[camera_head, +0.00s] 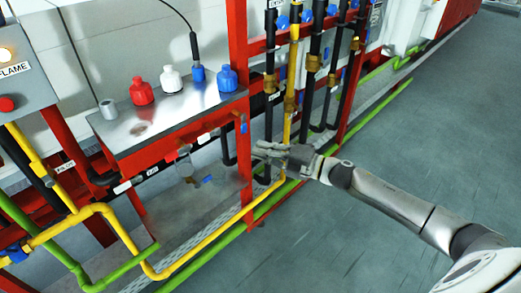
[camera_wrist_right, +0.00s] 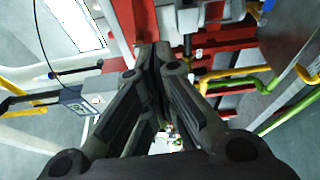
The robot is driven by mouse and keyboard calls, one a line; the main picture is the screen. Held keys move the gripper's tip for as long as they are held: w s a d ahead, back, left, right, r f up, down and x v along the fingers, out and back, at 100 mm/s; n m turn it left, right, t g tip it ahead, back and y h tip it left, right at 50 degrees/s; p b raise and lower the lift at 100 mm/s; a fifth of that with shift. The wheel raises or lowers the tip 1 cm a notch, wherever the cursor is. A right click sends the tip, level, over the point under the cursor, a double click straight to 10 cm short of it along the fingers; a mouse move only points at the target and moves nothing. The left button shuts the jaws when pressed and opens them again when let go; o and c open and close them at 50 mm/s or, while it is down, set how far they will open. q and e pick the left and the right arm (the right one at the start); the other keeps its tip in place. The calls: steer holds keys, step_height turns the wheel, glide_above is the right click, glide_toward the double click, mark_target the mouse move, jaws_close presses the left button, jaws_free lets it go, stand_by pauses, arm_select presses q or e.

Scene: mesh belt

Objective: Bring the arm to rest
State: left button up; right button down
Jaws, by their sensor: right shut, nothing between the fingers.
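My right gripper (camera_head: 264,150) reaches in from the right in the head view, its arm stretched low over the floor. Its fingertips are in front of the red frame and the vertical pipes; I cannot tell whether they touch anything. In the right wrist view the fingers of the gripper (camera_wrist_right: 160,52) are shut together, with nothing between them. My left gripper shows in neither view.
A metal shelf (camera_head: 160,128) holds red, white and blue bottles and a grey cylinder. Red posts (camera_head: 239,60), yellow pipes (camera_head: 125,235) and green pipes (camera_head: 215,250) stand close to the arm. A control box (camera_head: 25,75) is at the upper left. Grey floor (camera_head: 440,130) lies open at right.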

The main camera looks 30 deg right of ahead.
steer(key=d+f+m+h+p, duration=0.1)
steer(key=d+f+m+h, duration=0.2)
steer(key=f+m, duration=0.35)
steer(key=d+f+m+h, duration=0.3)
steer(key=f, duration=0.7)
steer(key=s+d+f+m+g+h, duration=0.1)
steer(key=s+f+m+h, duration=0.15)
steer(key=s+f, duration=0.4)
steer(key=s+d+f+m+g+h, duration=0.1)
steer(key=s+d+f+m+h, duration=0.15)
steer(key=f, duration=0.75)
steer(key=s+a+f+m+g+p, duration=0.1)
steer(key=s+a+f+m+g, duration=0.15)
steer(key=s+f, duration=0.65)
steer(key=s+a+f+m+g+p, duration=0.1)
steer(key=s+a+f+m+g, duration=0.2)
steer(key=s+f, duration=0.7)
steer(key=s+a+f+m+g, duration=0.2)
steer(key=s+a, duration=0.1)
steer(key=s, duration=0.8)
steer(key=s+a+f+m+g, duration=0.1)
steer(key=s+a+m+g, duration=0.1)
steer(key=s, duration=1)
steer(key=shift+a+f+g, duration=0.35)
steer(key=shift+a+g, duration=0.3)
steer(key=shift+a, duration=0.5)
